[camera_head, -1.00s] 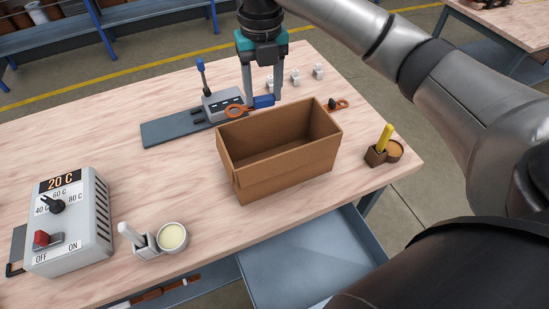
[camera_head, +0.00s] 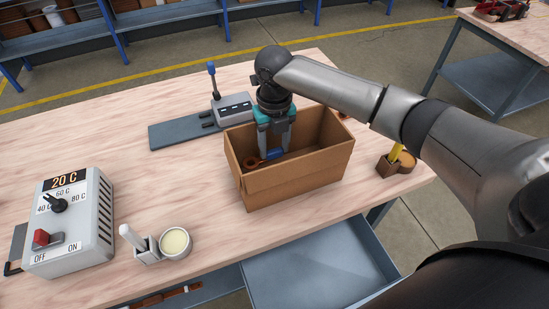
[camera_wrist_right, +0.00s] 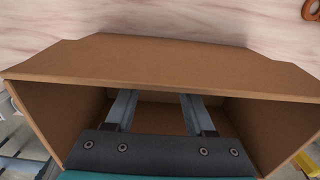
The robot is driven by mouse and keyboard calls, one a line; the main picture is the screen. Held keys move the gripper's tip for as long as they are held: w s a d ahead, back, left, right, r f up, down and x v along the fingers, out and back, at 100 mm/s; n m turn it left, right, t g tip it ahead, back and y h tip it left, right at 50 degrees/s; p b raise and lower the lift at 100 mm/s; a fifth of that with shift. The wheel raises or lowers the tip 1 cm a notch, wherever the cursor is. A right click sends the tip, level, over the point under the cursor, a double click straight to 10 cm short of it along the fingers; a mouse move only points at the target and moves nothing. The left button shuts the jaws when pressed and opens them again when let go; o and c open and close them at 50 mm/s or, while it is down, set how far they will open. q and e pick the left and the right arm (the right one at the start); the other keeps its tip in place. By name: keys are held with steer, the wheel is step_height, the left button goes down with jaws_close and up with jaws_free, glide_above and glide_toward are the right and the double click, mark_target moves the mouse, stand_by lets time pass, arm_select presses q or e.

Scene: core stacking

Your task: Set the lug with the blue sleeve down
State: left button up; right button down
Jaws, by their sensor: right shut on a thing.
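The lug with the blue sleeve shows in the head view as a copper-orange ring (camera_head: 252,162) with a blue sleeve (camera_head: 274,154). My right gripper (camera_head: 277,150) is shut on it by the sleeve end and points down inside the open brown box (camera_head: 297,185). The ring end sticks out to the left, near the box's left inner wall. In the wrist view, the fingers (camera_wrist_right: 156,100) reach down between the box walls (camera_wrist_right: 160,62). The lug does not show there, and I cannot tell whether it touches the floor. My left gripper is out of view.
A grey crimping tool (camera_head: 234,110) stands on a blue-grey mat (camera_head: 172,137) behind the box. Another orange lug (camera_wrist_right: 313,10) lies outside the box. A grey control unit (camera_head: 75,225) and a cream pot (camera_head: 175,243) are front left.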

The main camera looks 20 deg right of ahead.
mark_target(274, 157)
steer(key=shift+f+b, duration=0.35)
steer(key=shift+f, duration=1.85)
steer(key=shift+f, duration=0.2)
steer(key=shift+c, duration=1.3)
jaws_free()
steer(key=shift+r, duration=0.1)
step_height(274, 157, up, 12)
steer(key=shift+r+p, duration=0.15)
steer(key=shift+p, duration=0.85)
